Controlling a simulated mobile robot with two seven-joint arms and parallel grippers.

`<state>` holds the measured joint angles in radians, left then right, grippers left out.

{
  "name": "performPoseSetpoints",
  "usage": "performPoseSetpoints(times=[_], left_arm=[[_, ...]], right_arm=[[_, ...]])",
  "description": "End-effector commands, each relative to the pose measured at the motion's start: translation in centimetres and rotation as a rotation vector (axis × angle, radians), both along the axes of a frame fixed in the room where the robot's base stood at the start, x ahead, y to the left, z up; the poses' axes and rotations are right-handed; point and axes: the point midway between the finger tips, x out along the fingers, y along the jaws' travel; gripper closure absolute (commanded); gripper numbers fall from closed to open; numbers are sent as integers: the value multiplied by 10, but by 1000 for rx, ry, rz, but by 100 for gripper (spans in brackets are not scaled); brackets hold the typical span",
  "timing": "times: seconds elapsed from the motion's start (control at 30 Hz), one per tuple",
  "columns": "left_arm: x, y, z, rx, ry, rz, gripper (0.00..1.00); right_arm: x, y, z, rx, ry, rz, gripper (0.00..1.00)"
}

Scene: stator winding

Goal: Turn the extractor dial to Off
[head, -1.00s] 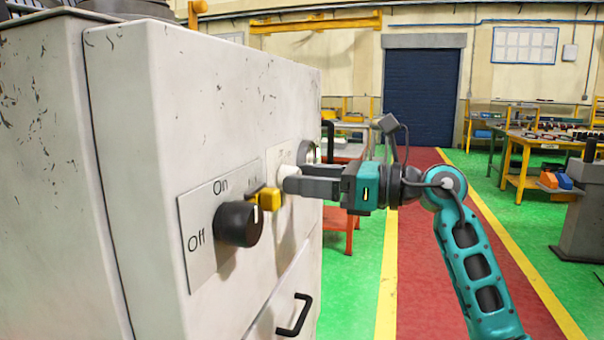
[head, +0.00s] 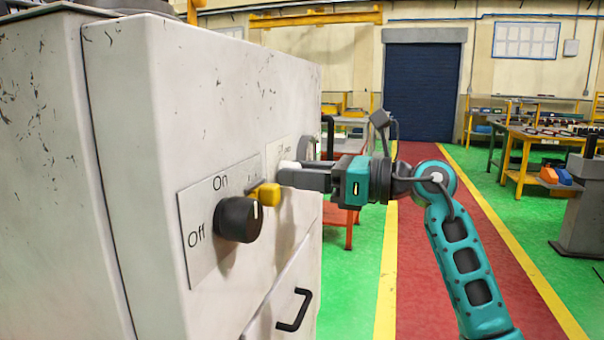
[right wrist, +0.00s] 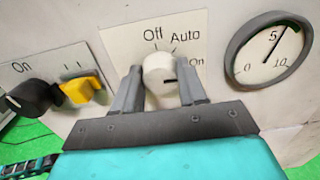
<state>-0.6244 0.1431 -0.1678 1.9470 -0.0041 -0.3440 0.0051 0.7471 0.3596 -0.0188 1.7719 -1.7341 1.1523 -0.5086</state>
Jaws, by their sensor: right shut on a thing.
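A white round dial (right wrist: 157,73) sits on a pale plate marked Off, Auto and On in the right wrist view. Its dark mark points right, towards On. In the head view the white dial (head: 287,165) shows only in part, at the fingertips. My right gripper (right wrist: 160,80) is shut on this dial, one finger on each side. In the head view the right gripper (head: 284,176) reaches in from the right to the cabinet face. My left gripper is not in view.
A black knob (head: 237,219) on an On/Off plate and a yellow switch (head: 265,195) stick out nearby on the white cabinet (head: 230,110). A round gauge (right wrist: 270,55) is on the dial's other side. A black handle (head: 296,312) is below. The aisle behind is clear.

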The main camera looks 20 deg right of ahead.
Motion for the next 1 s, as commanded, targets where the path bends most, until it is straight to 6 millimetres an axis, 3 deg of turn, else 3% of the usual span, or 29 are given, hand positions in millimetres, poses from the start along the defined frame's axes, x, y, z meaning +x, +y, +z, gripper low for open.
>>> performPoseSetpoints(times=[0.47,1.0], left_arm=[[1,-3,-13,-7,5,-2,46],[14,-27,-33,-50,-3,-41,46]], right_arm=[[0,-1,-4,-59,-83,-2,89],[-1,0,-5,-325,-478,-3,89]])
